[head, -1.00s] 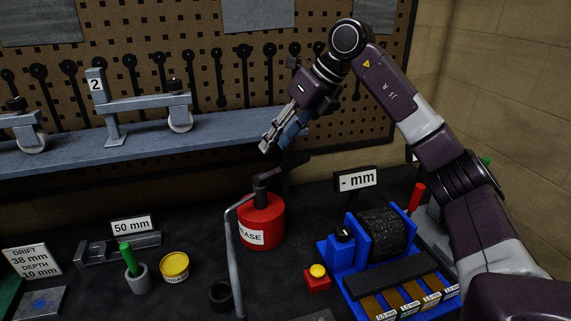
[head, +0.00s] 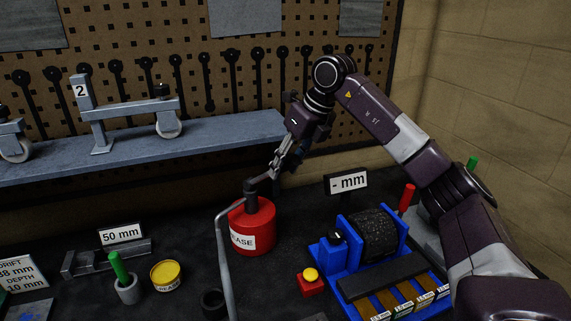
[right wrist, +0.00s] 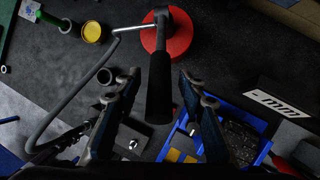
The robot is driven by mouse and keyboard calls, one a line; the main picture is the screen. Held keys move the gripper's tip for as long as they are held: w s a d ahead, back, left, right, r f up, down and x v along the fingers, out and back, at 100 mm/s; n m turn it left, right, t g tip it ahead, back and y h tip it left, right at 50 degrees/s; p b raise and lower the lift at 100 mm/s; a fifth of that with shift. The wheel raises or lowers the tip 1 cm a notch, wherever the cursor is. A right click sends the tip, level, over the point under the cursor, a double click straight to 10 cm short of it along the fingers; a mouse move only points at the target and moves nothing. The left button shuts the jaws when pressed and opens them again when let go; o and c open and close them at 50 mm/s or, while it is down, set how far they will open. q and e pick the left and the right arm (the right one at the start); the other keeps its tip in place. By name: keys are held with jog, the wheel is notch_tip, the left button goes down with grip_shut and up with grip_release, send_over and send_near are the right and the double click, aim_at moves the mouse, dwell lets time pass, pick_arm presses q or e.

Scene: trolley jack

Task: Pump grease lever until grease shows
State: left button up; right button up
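The red grease pump (head: 254,232) with a "GREASE" label stands on the dark bench. A grey hose (head: 222,262) runs from its top down to the left. In the right wrist view, the dark lever handle (right wrist: 159,90) reaches out from the red pump (right wrist: 172,34) toward my right gripper. My right gripper (head: 277,168) is by the lever in the head view. In the right wrist view its fingers (right wrist: 160,84) are spread on both sides of the handle, with a gap on each side. No grease is visible. My left gripper is not in view.
A blue grinder (head: 345,245) with a red and yellow button (head: 311,280) stands right of the pump. A "- mm" sign (head: 346,182) is behind it. A yellow tin (head: 165,274) and a green-handled tool (head: 120,270) are at left. A shelf (head: 220,133) with caster stands runs behind.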

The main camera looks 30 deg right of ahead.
grip_shut()
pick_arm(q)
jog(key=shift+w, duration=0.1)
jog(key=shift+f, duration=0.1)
pick_arm(e)
jog(key=shift+f, duration=0.15)
